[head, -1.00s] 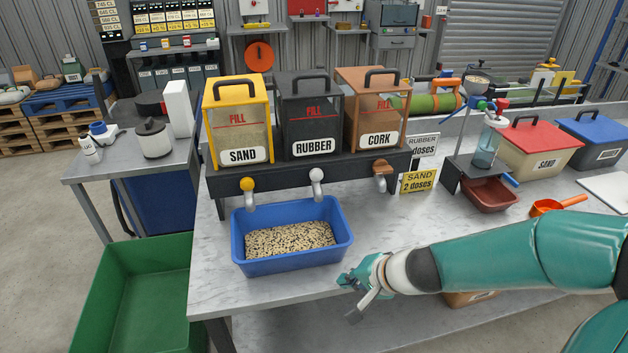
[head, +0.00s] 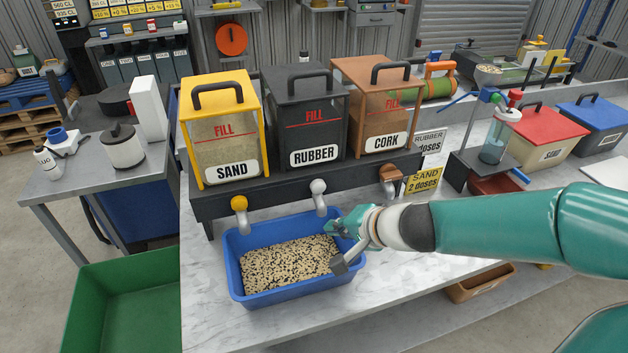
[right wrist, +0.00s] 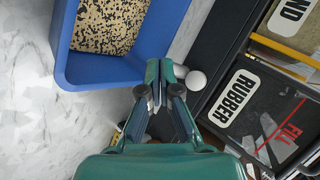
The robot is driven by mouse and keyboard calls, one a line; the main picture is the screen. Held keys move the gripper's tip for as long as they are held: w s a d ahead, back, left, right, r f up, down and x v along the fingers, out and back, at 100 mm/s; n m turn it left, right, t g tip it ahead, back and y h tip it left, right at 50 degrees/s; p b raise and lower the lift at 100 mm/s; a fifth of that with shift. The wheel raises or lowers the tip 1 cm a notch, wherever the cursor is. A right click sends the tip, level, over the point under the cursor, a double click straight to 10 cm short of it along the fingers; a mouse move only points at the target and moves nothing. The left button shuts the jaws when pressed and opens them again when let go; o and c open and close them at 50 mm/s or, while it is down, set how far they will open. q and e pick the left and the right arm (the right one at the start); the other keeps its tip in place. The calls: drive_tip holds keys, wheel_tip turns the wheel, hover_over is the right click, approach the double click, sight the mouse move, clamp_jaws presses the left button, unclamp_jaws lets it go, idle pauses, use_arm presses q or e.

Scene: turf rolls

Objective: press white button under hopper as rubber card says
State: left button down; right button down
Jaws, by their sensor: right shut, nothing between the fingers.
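The white button (head: 318,187) sits on a spout under the black rubber hopper (head: 303,125). It also shows as a white ball in the right wrist view (right wrist: 195,80). My right gripper (head: 331,227) is shut and empty, over the right rim of the blue tray, below and slightly right of the button. In the right wrist view its fingertips (right wrist: 160,68) are just left of the white ball; I cannot tell whether they touch. The rubber card (head: 429,143) reads "RUBBER … doses"; its number is covered at the left edge. My left gripper is not in view.
The blue tray (head: 233,277) holds speckled granules below the spouts. The yellow sand hopper (head: 222,150) and brown cork hopper (head: 374,115) flank the rubber one, with yellow (head: 239,203) and brown (head: 390,173) buttons. A yellow card (head: 423,180) reads "SAND 2 doses".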

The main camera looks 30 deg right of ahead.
sight(324, 207)
drive_tip(key=shift+s+d+r, duration=0.1)
drive_tip(key=shift+s+d, duration=0.2)
drive_tip(key=shift+w, duration=0.1)
drive_tip(key=shift+w+d+p, duration=0.3)
drive_tip(key=shift+w+p, duration=0.05)
drive_tip(key=shift+w, duration=1.05)
drive_tip(key=shift+w+d+p, duration=0.35)
drive_tip(key=shift+w, duration=1)
drive_tip(key=shift+w+d+p, duration=0.3)
drive_tip(key=shift+w+p, duration=0.05)
drive_tip(key=shift+w, duration=1.05)
drive_tip(key=shift+w, duration=0.15)
drive_tip(key=shift+w, duration=0.25)
